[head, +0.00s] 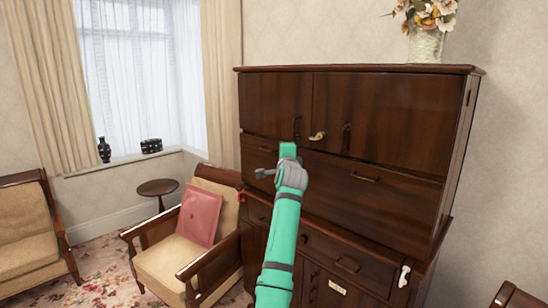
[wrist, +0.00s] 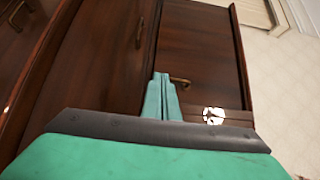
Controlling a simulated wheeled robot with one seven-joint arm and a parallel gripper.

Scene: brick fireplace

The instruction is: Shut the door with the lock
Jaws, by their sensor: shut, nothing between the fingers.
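A tall dark wooden cabinet (head: 380,190) fills the right half of the head view. Its upper part has a left door (head: 272,102) and a right door (head: 385,115), both looking closed or nearly so; a small gap cannot be ruled out. A pale metal fitting (head: 317,136), perhaps a lock, sits near their meeting edge. My gripper (head: 288,150) is in front of the cabinet, just below the left door's handle (head: 297,127). In the wrist view, its green fingers (wrist: 162,93) are together and empty, before dark panels. Whether they touch the wood is unclear.
A wooden armchair with a pink cushion (head: 200,215) stands close to the cabinet's left side. A small round table (head: 158,188) is behind it. A flower vase (head: 426,45) stands on the cabinet. A white fitting (head: 404,276) is at its lower right.

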